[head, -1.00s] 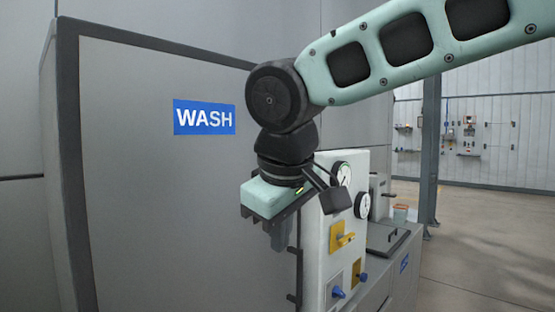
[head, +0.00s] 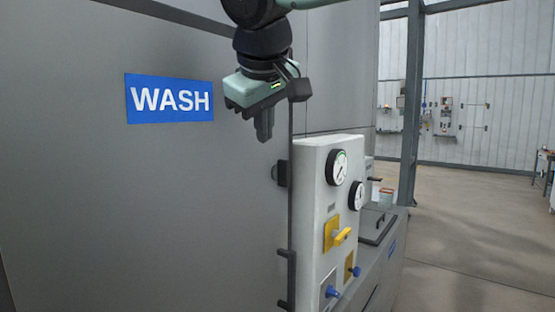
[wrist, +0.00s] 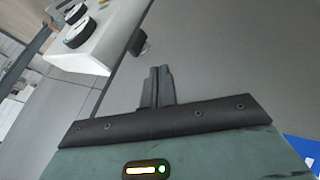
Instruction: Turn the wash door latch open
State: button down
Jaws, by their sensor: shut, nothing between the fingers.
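The wash door (head: 120,210) is a large grey panel with a blue WASH sign (head: 169,99). A small dark fitting with a rounded front (head: 280,173) sits at the door's right edge and looks like the latch; whether it is turned is too small to tell. It seems to show also in the wrist view as a dark knob (wrist: 138,42) beside the white panel. My gripper (head: 265,137) is in front of the door, above and slightly left of this fitting in the head view, apart from it. Its fingers (wrist: 157,74) are together and empty.
A white control panel (head: 312,215) with gauges (head: 338,168), a yellow handle (head: 338,236) and blue knobs (head: 334,291) stands right of the door. A dark bracket handle (head: 288,268) sits along the door's edge. Open floor (head: 460,230) lies to the right.

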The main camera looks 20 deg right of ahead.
jog(key=p, duration=0.1)
send_near(278, 174)
jog(key=a+f, duration=0.2)
jog(key=f, duration=0.1)
jog(key=shift+a+f, duration=0.3)
jog(key=shift+a, duration=0.05)
jog(key=shift+w+d+f+p, duration=0.15)
jog(key=shift+w+d+p, duration=0.65)
jog(key=shift+d, duration=0.15)
jog(key=shift+w+d+f, duration=0.15)
jog(key=shift+w+d, duration=0.4)
jog(key=shift+d, duration=0.15)
jog(key=shift+w+d+r+p, duration=0.1)
jog(key=shift+r+p, duration=0.15)
jog(key=shift+p, duration=0.65)
